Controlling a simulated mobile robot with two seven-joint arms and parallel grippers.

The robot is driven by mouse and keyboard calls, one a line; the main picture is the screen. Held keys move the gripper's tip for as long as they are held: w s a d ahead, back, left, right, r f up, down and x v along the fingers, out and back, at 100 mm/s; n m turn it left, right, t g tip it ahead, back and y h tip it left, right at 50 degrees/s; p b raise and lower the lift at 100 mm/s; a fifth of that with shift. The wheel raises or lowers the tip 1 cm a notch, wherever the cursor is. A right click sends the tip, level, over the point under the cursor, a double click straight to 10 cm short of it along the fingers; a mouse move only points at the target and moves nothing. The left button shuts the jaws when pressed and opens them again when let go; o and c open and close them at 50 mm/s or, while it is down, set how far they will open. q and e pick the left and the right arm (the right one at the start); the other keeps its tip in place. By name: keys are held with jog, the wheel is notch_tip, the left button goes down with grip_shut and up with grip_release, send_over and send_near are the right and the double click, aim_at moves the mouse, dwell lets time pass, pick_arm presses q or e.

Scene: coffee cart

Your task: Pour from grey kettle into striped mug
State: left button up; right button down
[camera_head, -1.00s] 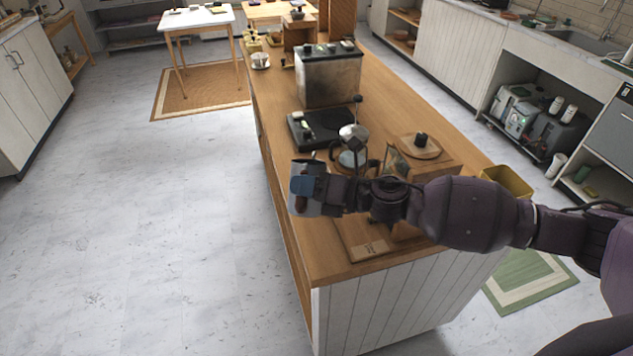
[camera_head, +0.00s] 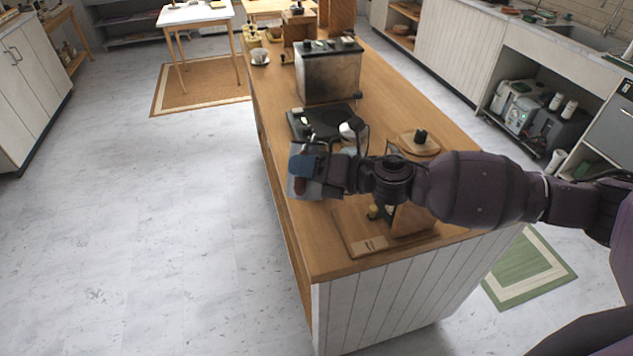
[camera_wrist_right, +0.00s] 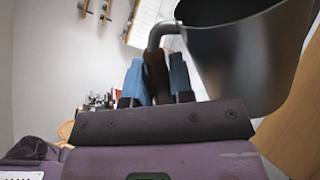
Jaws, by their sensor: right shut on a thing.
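My right gripper (camera_head: 303,165) reaches in from the right over the near part of the wooden counter. In the right wrist view its blue fingertips (camera_wrist_right: 157,82) are closed on the brown handle of the grey kettle (camera_wrist_right: 250,60). The kettle's dark, smooth body and wide rim fill the upper right of that view. In the head view only a little grey shows around the fingertips, so its tilt and contents cannot be told. I cannot make out a striped mug. A light cup (camera_head: 260,56) stands on a saucer at the counter's far left, too small to show stripes. My left gripper is not in view.
A metal-sided machine (camera_head: 330,75) stands farther back on the counter (camera_head: 410,105), with a black flat device (camera_head: 318,122) before it. A wooden board (camera_head: 362,240) lies near the front edge. Open floor is left.

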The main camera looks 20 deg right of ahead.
dwell(0.3)
jog(key=shift+f+b, duration=2.15)
jog(key=shift+f, duration=0.8)
jog(key=shift+r, duration=0.15)
jog(key=shift+w+r+p, duration=0.15)
jog(key=shift+r+p, duration=0.15)
jog(key=shift+p, duration=0.5)
jog(key=shift+w+d+r+m+p, duration=0.15)
jog(key=shift+r+m+p, duration=0.25)
jog(key=shift+p, duration=0.3)
jog(key=shift+w+r+p, duration=0.15)
jog(key=shift+r+p, duration=0.1)
jog(key=shift+p, duration=0.25)
